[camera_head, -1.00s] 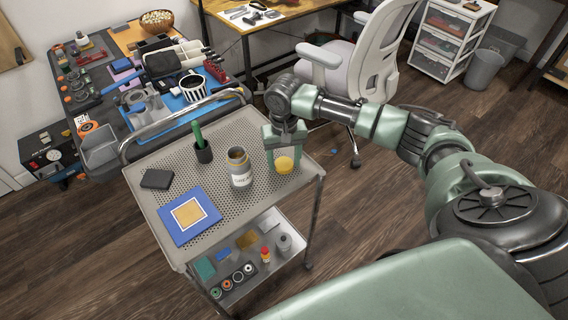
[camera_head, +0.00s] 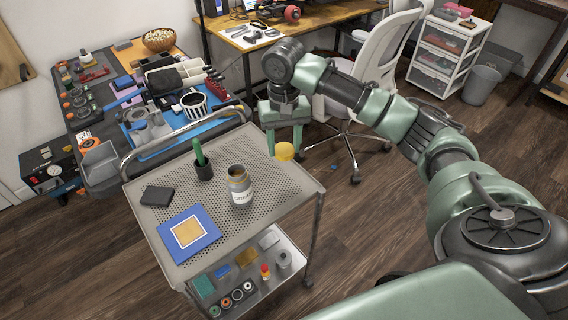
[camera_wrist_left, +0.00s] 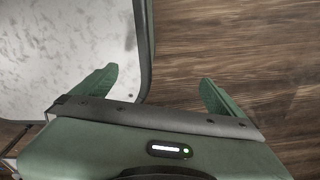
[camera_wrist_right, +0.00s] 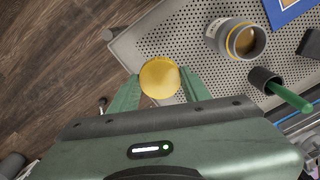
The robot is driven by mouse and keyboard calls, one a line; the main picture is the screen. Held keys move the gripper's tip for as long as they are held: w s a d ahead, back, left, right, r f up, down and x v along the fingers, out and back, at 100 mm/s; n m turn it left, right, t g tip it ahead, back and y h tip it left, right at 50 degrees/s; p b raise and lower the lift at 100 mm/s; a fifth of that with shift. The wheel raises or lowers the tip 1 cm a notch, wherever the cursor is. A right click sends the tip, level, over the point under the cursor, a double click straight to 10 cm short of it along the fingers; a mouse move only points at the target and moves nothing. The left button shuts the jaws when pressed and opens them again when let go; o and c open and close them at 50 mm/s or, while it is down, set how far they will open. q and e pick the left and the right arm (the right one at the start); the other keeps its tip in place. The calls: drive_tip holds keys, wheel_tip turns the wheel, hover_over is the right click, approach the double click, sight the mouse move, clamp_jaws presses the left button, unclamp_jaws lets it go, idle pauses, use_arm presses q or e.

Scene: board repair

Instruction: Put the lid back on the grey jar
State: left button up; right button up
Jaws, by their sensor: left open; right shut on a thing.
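The grey jar (camera_head: 240,187) stands upright and open on the trolley's perforated top; its brown contents show in the right wrist view (camera_wrist_right: 240,40). The yellow lid (camera_head: 284,151) is in my right gripper (camera_head: 286,145), which is shut on it. The lid is held near the trolley's right edge, to the right of and behind the jar in the head view, apart from it. In the right wrist view the lid (camera_wrist_right: 160,78) sits between the fingertips. My left gripper (camera_wrist_left: 160,88) is open and empty in its wrist view; the head view does not show it.
On the trolley top (camera_head: 262,222) are a black cup (camera_head: 203,169) with a green-handled tool, a dark box (camera_head: 157,196) and a blue square (camera_head: 188,232). The lower shelf holds several small items. A cluttered bench (camera_head: 92,188) stands behind left, an office chair (camera_head: 365,75) behind right.

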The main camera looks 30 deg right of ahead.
sight(283, 150)
use_arm(q)
drive_tip(key=shift+r, duration=0.1)
use_arm(e)
wheel_tip(283, 150, up, 7)
drive_tip(key=shift+r, duration=0.1)
use_arm(q)
drive_tip(key=c, duration=0.4)
use_arm(e)
drive_tip(key=shift+a, duration=0.25)
drive_tip(key=s+a+f+n, duration=0.4)
drive_tip(key=s+a, duration=0.9)
drive_tip(key=s, duration=0.2)
